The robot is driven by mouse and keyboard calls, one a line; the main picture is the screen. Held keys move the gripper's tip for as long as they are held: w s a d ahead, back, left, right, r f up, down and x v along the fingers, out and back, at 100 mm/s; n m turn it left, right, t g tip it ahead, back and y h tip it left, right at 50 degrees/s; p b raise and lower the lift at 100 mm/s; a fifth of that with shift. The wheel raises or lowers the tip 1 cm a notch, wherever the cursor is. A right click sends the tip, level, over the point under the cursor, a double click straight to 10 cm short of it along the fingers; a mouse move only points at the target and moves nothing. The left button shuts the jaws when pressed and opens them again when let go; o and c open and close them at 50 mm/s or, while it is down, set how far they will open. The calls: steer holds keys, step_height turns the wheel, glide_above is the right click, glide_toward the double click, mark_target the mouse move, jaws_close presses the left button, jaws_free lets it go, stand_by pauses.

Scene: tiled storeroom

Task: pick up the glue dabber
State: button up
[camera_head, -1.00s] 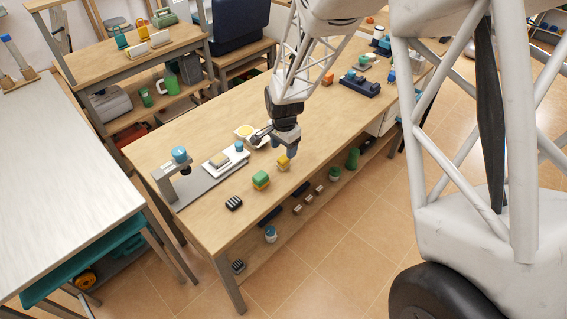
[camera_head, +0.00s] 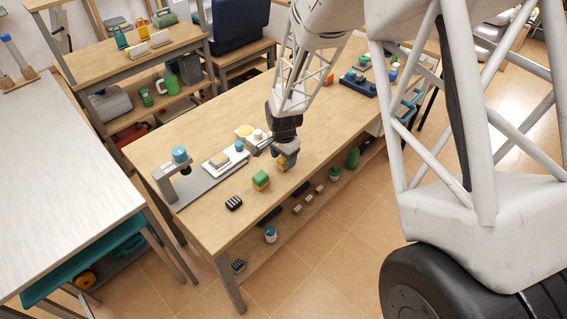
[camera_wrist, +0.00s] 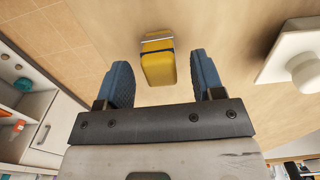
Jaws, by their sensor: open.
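A small yellow piece with a dark band and a pale metal edge, which looks like the glue dabber (camera_wrist: 158,68), lies on the wooden bench in the wrist view. My gripper (camera_wrist: 160,78) is open, with one blue finger on each side of it and a gap on both sides. It lies between the fingertips and towards their far end. In the head view my gripper (camera_head: 286,158) is low over the bench near its front edge, and hides most of the yellow piece (camera_head: 281,164).
A white base with a round knob (camera_wrist: 305,72) is close on the right in the wrist view. Bare wood (camera_head: 213,124) lies towards the back left.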

steer(key=shift+f, duration=1.45)
steer(key=shift+c, duration=0.3)
steer(key=c, duration=1)
steer(key=shift+r, duration=0.1)
steer(key=shift+r, duration=0.65)
step_height(320, 180, up, 2)
steer(key=shift+r, duration=0.1)
steer(key=shift+s+d+r, duration=0.2)
steer(key=shift+s+d, duration=0.45)
steer(key=shift+s, duration=1.95)
steer(key=shift+s+d+r, duration=0.25)
steer(key=shift+s+d, duration=0.4)
steer(key=shift+s, duration=1.9)
steer(key=shift+s+d+r, duration=0.2)
steer(key=shift+s+d, duration=0.45)
steer(key=shift+s, duration=1.95)
